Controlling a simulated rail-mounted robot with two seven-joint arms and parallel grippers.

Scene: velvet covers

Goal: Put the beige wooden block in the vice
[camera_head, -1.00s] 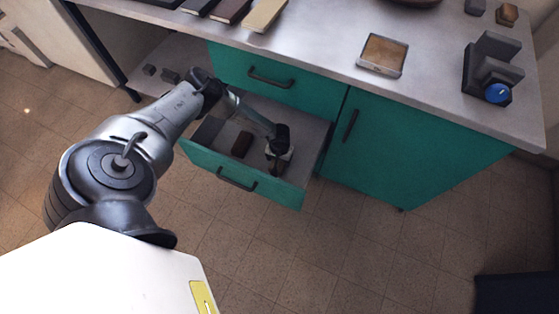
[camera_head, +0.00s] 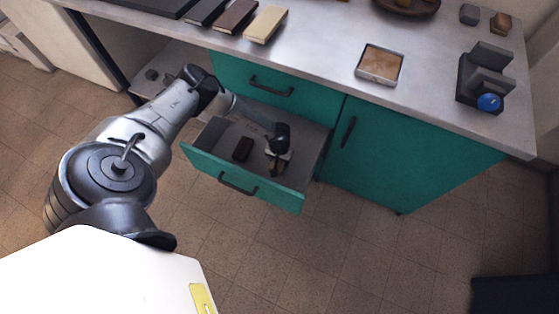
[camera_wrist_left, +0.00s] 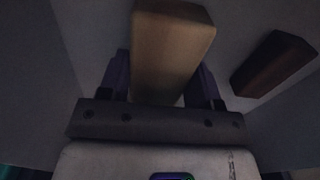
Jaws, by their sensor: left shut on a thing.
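The beige wooden block (camera_wrist_left: 172,48) stands out between the two fingers in the left wrist view. My left gripper (camera_head: 277,166) is inside the open teal drawer (camera_head: 205,163), and its fingers are shut on this block. The block is small and mostly hidden by the gripper in the head view. The dark grey vice (camera_head: 485,80), with a blue knob (camera_head: 489,102), stands on the counter at the far right. Its jaws are apart, with an empty gap between them. My right gripper is in neither view.
A dark brown block (camera_head: 242,149) lies in the drawer left of my gripper; it also shows in the wrist view (camera_wrist_left: 274,63). The counter (camera_head: 330,45) holds a shallow tray (camera_head: 380,63), books (camera_head: 266,24), and small blocks (camera_head: 500,22) behind the vice.

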